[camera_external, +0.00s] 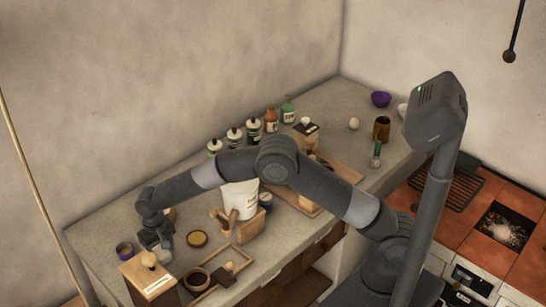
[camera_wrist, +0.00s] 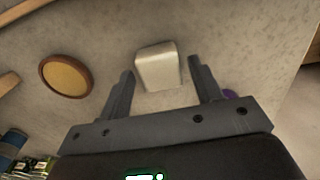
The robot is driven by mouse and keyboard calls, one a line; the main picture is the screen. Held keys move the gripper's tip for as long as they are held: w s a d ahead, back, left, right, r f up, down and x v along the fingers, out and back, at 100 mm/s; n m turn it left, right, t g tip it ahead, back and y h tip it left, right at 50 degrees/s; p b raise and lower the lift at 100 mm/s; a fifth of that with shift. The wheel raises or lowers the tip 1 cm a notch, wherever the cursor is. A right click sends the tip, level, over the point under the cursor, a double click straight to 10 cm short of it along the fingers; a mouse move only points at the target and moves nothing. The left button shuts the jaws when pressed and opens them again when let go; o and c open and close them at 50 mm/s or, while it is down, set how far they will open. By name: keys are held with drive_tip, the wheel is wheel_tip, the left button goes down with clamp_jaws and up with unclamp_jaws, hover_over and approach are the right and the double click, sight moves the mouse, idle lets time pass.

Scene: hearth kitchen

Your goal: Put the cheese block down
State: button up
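A pale, off-white block (camera_wrist: 158,66), which looks like the cheese block, rests on the grey counter in the wrist view. My gripper (camera_wrist: 160,68) is open, with a finger on either side of the block and a narrow gap showing at each side. In the external view my gripper (camera_external: 156,242) points down low over the near left end of the counter (camera_external: 100,229). A small pale patch of the block (camera_external: 165,257) shows just below the fingers there; the rest is hidden.
A round, wood-rimmed disc (camera_external: 197,239) lies right of my gripper. A wooden box (camera_external: 148,279) is in front, and a wooden tray (camera_external: 240,250) with a bowl is at the front right. Bottles line the wall.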

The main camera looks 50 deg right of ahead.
sight(162, 252)
drive_tip(key=shift+o, duration=0.2)
wheel_tip(162, 252, up, 12)
drive_tip(key=shift+r, duration=0.15)
idle(0.4)
drive_tip(key=s+d+r+t, duration=0.1)
drive_tip(key=s+d+r, duration=0.3)
drive_tip(key=d, duration=0.5)
drive_tip(key=s+d+r+t, duration=0.1)
drive_tip(key=d+r, duration=0.6)
drive_tip(key=d, duration=0.2)
drive_tip(key=s+d+r, duration=0.3)
drive_tip(key=d+r, duration=0.2)
drive_tip(key=d, duration=0.3)
drive_tip(key=s+d+f+t, duration=0.3)
drive_tip(key=s+d, duration=1.5)
drive_tip(key=s, duration=0.4)
drive_tip(key=shift+t, duration=0.3)
